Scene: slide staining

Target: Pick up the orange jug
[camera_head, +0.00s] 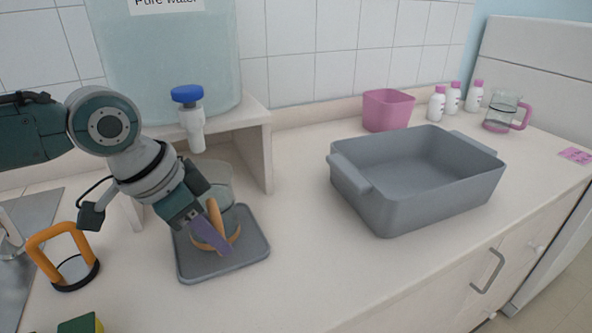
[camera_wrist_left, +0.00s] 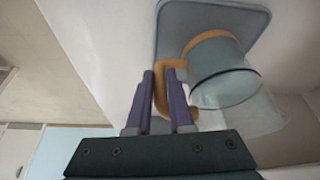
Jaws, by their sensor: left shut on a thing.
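The orange jug is a clear vessel with an orange base band and handle. In the head view its orange handle (camera_head: 214,216) shows in front of the clear body (camera_head: 217,182), which is partly hidden by my arm. It stands on a small grey tray (camera_head: 196,273) below the tap. My left gripper (camera_head: 215,232) comes down from the upper left and its purple fingers are at the handle. In the left wrist view the gripper (camera_wrist_left: 163,100) is shut on the orange handle (camera_wrist_left: 165,88), with the clear body (camera_wrist_left: 225,80) to the right. My right gripper is not in view.
A water tank (camera_head: 165,60) with a blue-topped tap (camera_head: 188,97) stands on a shelf (camera_head: 258,150) above the jug. A large grey bin (camera_head: 425,190), pink container (camera_head: 388,110), white bottles and a pink-handled jug (camera_head: 506,112) are to the right.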

